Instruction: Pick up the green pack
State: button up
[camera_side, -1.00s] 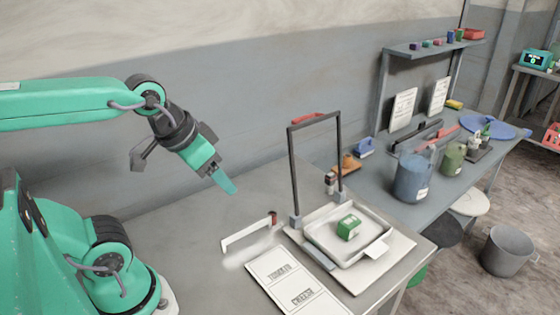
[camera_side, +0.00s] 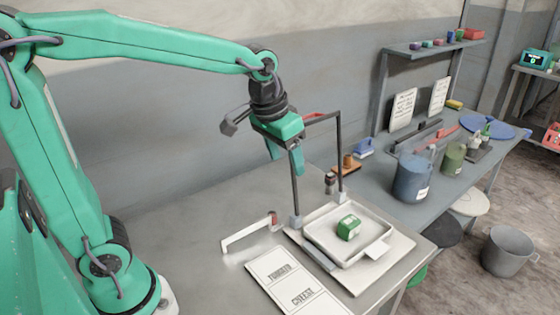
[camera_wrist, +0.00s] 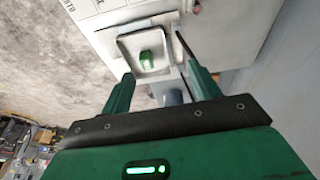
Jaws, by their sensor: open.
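The green pack (camera_side: 348,227) is a small box with a pale label, lying in a shallow white tray (camera_side: 321,238) on the metal table. It also shows in the wrist view (camera_wrist: 146,60), inside the tray (camera_wrist: 126,49) and ahead of the fingers. My gripper (camera_side: 284,160) is open and empty, pointing down, above and to the left of the tray in the side view. In the wrist view my gripper (camera_wrist: 157,82) has its two green fingers apart, with the pack showing between them at a distance.
A blue bucket (camera_side: 411,177) stands right.

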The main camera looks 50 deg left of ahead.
jog(key=w+d+f+g, duration=0.2)
jog(key=w+d+f, duration=0.3)
jog(key=w, duration=0.4)
jog(key=g, duration=0.1)
send_over(350, 220)
jog(key=f, duration=0.9)
jog(key=shift+s, duration=0.35)
jog(key=shift+w+d+f, duration=0.2)
jog(key=shift+w+f, duration=0.05)
jog(key=shift+f, duration=0.3)
jog(key=shift+f, duration=0.1)
jog(key=shift+w+a+f, duration=0.1)
jog(key=shift+a+f, duration=0.05)
jog(key=shift+f, duration=3.65)
jog(key=c, duration=1.1)
